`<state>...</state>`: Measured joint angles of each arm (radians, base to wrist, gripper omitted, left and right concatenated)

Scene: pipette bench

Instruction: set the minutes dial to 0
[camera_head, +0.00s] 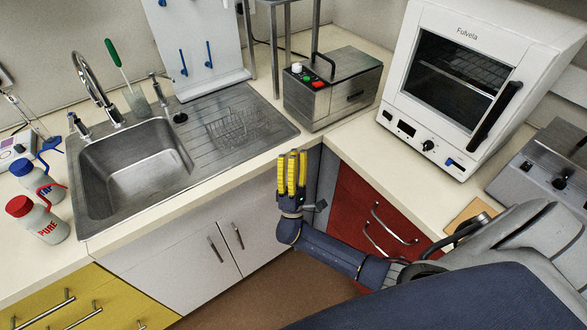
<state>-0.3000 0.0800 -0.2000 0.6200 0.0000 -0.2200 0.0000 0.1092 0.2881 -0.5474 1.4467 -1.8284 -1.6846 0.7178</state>
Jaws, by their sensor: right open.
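My right gripper (292,156) has yellow fingers that point up, open and empty. It shows in front of the cabinet corner, below the counter edge in the picture, apart from any dial. A black knob (428,145) sits on the lower front panel of the white oven (405,85), up and to the right of the gripper. A grey device (535,170) at the right edge also has a dark knob (558,184). No minutes marking is readable, so I cannot tell which knob is the minutes dial. My left gripper is not in view.
A metal bath (333,92) with coloured buttons stands in the counter corner. A sink (134,165) with a tap (95,85) lies to the left, with two wash bottles (42,222) beside it. The counter (385,168) before the oven is clear. Red drawers (362,212) are behind my right arm.

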